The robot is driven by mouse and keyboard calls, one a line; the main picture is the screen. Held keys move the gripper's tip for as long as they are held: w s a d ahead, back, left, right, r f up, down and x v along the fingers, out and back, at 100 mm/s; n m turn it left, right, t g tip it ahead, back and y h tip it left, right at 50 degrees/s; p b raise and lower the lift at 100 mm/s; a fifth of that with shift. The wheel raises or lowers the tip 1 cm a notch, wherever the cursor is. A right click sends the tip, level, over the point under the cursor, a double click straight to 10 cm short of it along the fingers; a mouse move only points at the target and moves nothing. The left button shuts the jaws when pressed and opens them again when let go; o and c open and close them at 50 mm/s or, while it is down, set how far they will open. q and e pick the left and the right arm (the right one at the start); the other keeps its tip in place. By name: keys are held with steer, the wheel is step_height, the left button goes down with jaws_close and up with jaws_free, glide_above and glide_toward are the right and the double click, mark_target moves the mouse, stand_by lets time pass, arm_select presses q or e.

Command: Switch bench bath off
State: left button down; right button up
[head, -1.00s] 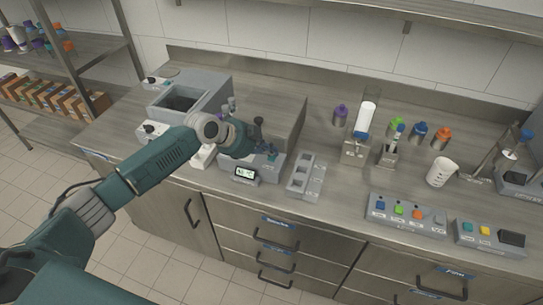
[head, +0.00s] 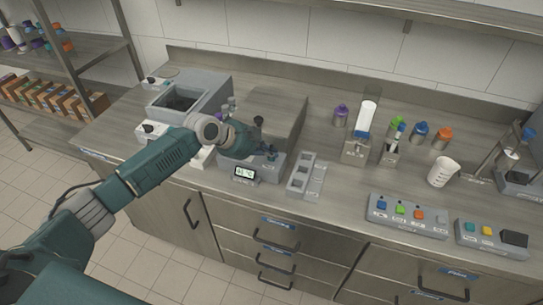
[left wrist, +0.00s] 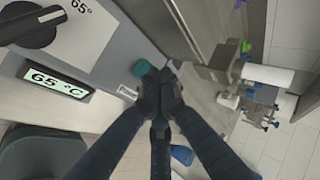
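A grey bench unit (head: 275,173) carries a small display (head: 244,173). In the left wrist view the display (left wrist: 57,84) reads 65 °C, beside a black dial (left wrist: 32,25) marked 65°. A teal button (left wrist: 146,68) on its front panel is at my fingertips. My left gripper (head: 269,151) is over this panel, fingers together and empty; it also shows in the left wrist view (left wrist: 157,74). The fingertips overlap the button's edge; I cannot tell whether they touch or press it. No name label on this unit is readable. My right gripper is out of view.
An open grey basin (head: 216,91) stands at the back left. A grey block with square wells (head: 305,177) is just right of my gripper. Further right are a white beaker (head: 441,172), colour-capped bottles, and a panel with coloured buttons (head: 405,222).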

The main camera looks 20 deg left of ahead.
mark_target(271, 159)
arm_select(q)
steer(key=shift+f, duration=0.25)
steer(key=shift+r, duration=0.65)
steer(key=shift+r, duration=0.1)
steer(key=shift+r+p, duration=2)
steer(key=shift+r, duration=0.95)
steer(key=shift+f, duration=0.15)
